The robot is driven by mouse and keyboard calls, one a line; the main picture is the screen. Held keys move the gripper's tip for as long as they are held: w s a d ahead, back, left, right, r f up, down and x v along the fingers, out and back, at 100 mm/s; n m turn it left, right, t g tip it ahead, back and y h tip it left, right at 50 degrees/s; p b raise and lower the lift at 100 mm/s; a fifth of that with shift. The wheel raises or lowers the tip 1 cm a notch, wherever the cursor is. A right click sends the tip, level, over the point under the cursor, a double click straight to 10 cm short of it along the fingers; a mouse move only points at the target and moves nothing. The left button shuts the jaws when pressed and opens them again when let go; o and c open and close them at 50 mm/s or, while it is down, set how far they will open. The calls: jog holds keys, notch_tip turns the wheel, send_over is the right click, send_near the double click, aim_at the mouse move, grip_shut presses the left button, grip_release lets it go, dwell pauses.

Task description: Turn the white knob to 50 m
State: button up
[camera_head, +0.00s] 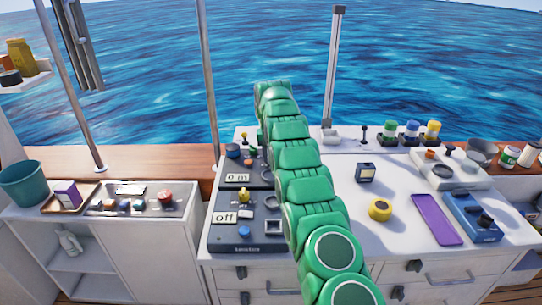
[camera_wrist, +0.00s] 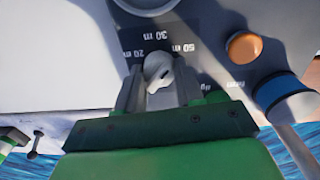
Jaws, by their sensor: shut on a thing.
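The white knob (camera_wrist: 158,70) is in the middle of the wrist view, on a panel with a dark scale around it. The scale's upside-down labels read 20 m, 30 m and 50 m (camera_wrist: 183,48). My gripper (camera_wrist: 159,88) has one finger on each side of the knob and is shut on it. I cannot tell clearly which label the knob points to. In the head view, my green arm reaches over the dark console (camera_head: 225,240), and the knob and gripper are hidden. A label there reads "0 m" (camera_head: 237,178).
In the wrist view, an orange button (camera_wrist: 243,47) and a blue-ended cylinder (camera_wrist: 285,93) stand close to the gripper. In the head view, a yellow knob (camera_head: 243,195), an "off" label (camera_head: 225,217) and a blue button (camera_head: 244,231) sit left of my arm.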

jog(key=shift+w+r+m, duration=0.1)
jog(key=shift+r+m, duration=0.05)
jog(key=shift+m, duration=0.75)
jog(key=o, duration=1)
jog(key=shift+o, duration=0.2)
